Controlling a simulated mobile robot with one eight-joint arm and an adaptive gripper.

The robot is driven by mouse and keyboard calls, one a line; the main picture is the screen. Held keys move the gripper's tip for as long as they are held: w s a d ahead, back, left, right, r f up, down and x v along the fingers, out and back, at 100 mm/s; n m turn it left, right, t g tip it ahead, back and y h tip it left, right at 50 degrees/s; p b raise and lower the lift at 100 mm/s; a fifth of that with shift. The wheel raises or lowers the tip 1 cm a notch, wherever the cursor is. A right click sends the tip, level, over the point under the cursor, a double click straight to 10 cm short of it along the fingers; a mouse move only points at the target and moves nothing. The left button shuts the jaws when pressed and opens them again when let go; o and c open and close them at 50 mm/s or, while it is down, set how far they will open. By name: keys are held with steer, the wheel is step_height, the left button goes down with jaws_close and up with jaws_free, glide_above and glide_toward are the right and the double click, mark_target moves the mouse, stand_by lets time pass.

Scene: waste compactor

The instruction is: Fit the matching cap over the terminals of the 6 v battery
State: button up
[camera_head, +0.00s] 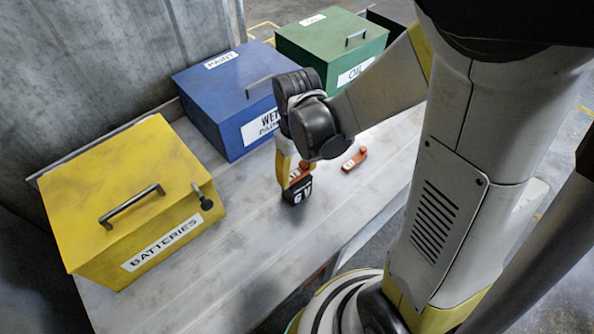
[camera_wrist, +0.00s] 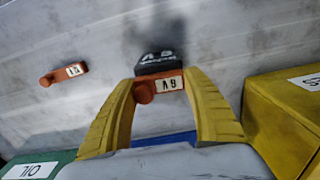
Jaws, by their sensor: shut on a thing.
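The 6 V battery (camera_head: 296,194) is a small black block with white lettering, standing on the pale metal bench. It also shows in the wrist view (camera_wrist: 158,58). My gripper (camera_head: 293,178) points down over it, with its yellow fingers shut on the orange cap labelled 6V (camera_wrist: 168,85). The cap is right above the battery; whether it touches or sits over the terminals I cannot tell. The terminals are hidden. A second orange cap (camera_head: 354,159) lies loose on the bench to the right; its label looks like 12 in the wrist view (camera_wrist: 65,74).
A yellow BATTERIES box (camera_head: 150,165) stands at the left, a blue PAINT box (camera_head: 215,85) behind, and a green OIL box (camera_head: 325,35) at the back right. The bench (camera_head: 240,255) is clear in front of the battery.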

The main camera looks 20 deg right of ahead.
steer(key=o, duration=1.4)
steer(key=shift+r, duration=0.15)
steer(key=shift+r+p, duration=2.8)
steer(key=shift+r, duration=0.6)
